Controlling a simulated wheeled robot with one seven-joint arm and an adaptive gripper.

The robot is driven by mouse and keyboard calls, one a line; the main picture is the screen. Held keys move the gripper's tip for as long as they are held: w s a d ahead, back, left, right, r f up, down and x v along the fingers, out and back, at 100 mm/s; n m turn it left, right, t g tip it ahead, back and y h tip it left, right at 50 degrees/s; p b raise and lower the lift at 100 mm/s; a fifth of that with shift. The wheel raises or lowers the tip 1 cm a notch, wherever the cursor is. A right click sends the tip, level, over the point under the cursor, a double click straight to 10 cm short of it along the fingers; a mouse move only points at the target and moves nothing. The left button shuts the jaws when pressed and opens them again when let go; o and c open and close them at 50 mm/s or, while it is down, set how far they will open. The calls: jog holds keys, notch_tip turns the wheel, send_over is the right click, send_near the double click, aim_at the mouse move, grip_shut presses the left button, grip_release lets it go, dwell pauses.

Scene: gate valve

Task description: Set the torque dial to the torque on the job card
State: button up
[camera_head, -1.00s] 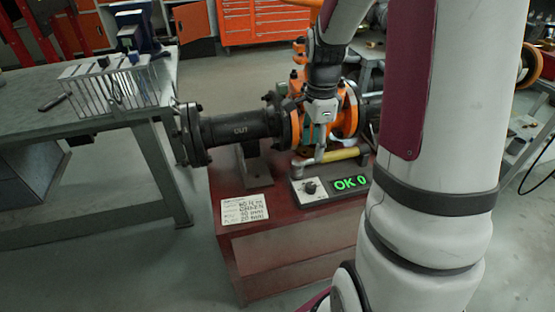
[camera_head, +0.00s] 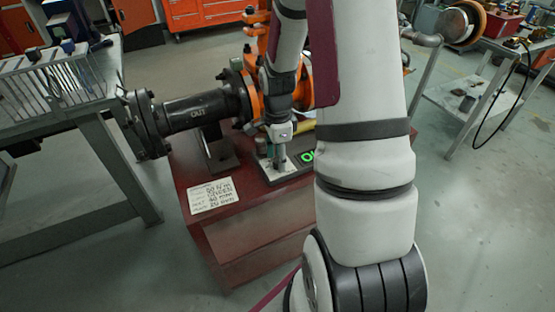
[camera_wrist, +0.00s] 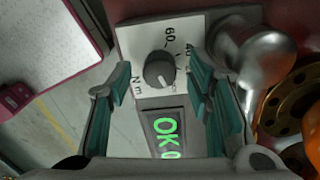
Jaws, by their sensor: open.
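The torque dial is a dark round knob (camera_wrist: 160,70) on a white plate marked "60", a partly hidden "40" and "Nm" in the wrist view. Its pale pointer line points up and slightly left in that view. A green display (camera_wrist: 168,135) beside it reads "OK" and a partly cut digit. My gripper (camera_wrist: 160,88) is open, with one teal finger on either side of the knob, apart from it. In the head view my gripper (camera_head: 280,157) hangs over the dial box and hides the knob. The job card (camera_head: 213,196) lies on the red base; its writing is too small to read surely.
A rounded metal fitting (camera_wrist: 266,58) and an orange-and-brass flange (camera_wrist: 290,100) lie close to my right finger in the wrist view. A grey workbench (camera_head: 80,110) stands at left.

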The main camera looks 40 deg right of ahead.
jog(key=shift+f, duration=0.4)
jog(key=shift+c, duration=0.2)
grip_shut()
